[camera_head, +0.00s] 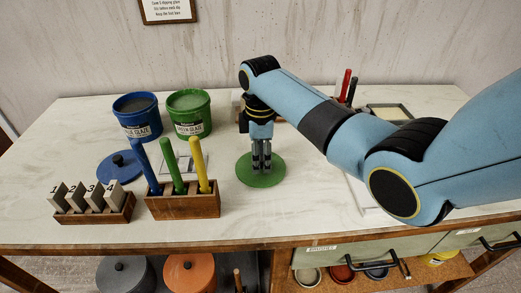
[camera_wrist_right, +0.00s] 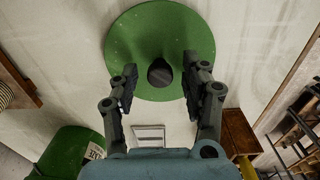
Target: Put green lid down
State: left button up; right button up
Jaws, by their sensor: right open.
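The green lid (camera_head: 273,175) is a flat round disc lying on the white table, right of the green glaze bucket (camera_head: 189,114). My right gripper (camera_head: 261,166) points straight down over the lid. In the right wrist view, the lid (camera_wrist_right: 140,42) has a dark round knob (camera_wrist_right: 160,72) at its middle. The two fingers of my right gripper (camera_wrist_right: 157,85) stand apart, one on each side of the knob, with visible gaps. The green bucket is open at the top. My left gripper is in neither view.
A blue glaze bucket (camera_head: 138,117) stands left of the green one, with a blue lid (camera_head: 120,166) before it. A wooden block (camera_head: 182,206) holds blue, green and yellow handled tools. A numbered tile rack (camera_head: 94,208) is at the front left.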

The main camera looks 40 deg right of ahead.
aim_at(261, 158)
notch_tip(261, 158, up, 12)
dwell(0.4)
dwell(0.4)
